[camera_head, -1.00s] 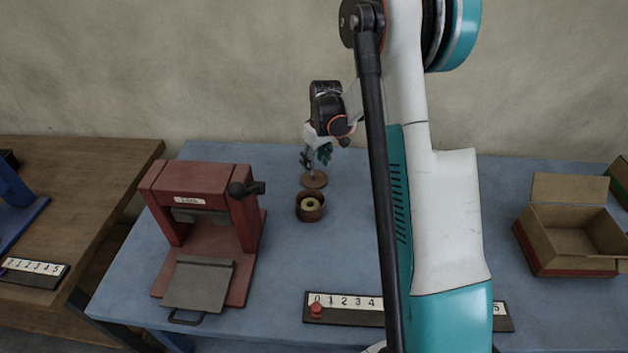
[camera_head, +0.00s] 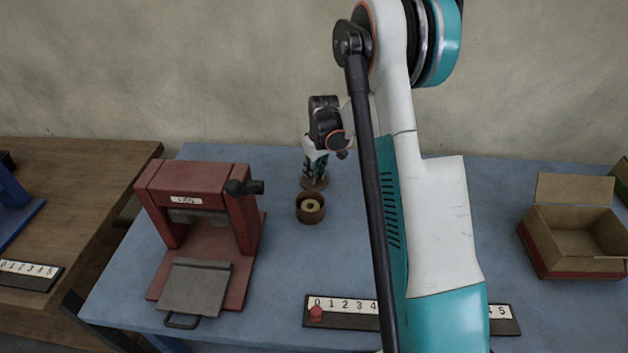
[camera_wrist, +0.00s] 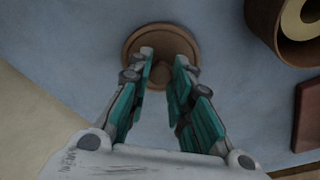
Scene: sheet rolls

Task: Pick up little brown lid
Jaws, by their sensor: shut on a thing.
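The little brown lid (camera_wrist: 133,43) is a round disc with a raised rim and a small knob in its middle. In the head view the lid (camera_head: 322,185) lies on the blue table behind the brown pot, partly covered by my gripper. My gripper (camera_wrist: 161,70) points down over the lid, and its teal fingers are shut on the knob. In the head view my gripper (camera_head: 314,178) is low at the lid. The lid seems to be at table level; I cannot tell whether it touches the table.
A brown round pot (camera_head: 310,216) with a pale ring-shaped roll inside stands in front of the lid. A red press (camera_head: 250,225) stands at the left, a cardboard box (camera_head: 560,265) at the right. A numbered strip (camera_head: 345,322) lies at the front edge.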

